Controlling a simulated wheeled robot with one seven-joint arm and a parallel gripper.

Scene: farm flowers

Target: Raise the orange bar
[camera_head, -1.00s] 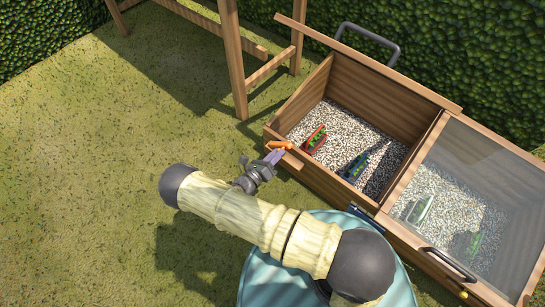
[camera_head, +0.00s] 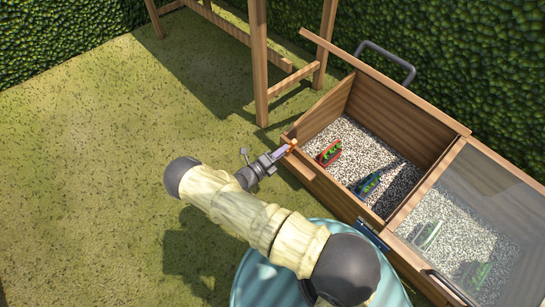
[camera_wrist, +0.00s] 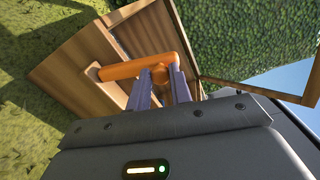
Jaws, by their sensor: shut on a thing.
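The orange bar (camera_head: 292,144) is at the near left corner of the wooden planter box (camera_head: 322,184), by its front wall. It shows larger in the wrist view (camera_wrist: 125,71), where it is a round bar that bends at one end and meets the wooden wall. My gripper (camera_head: 285,149) reaches it from the left in the head view. In the wrist view, the purple-grey fingers of my gripper (camera_wrist: 162,84) are shut on the bar. The fingers hide part of it.
The box's left half is open, with gravel and a red pot (camera_head: 330,153) and a blue pot (camera_head: 368,185) inside. A glass lid (camera_head: 470,220) covers the right half. A wooden frame (camera_head: 259,60) stands behind. Grass on the left is clear.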

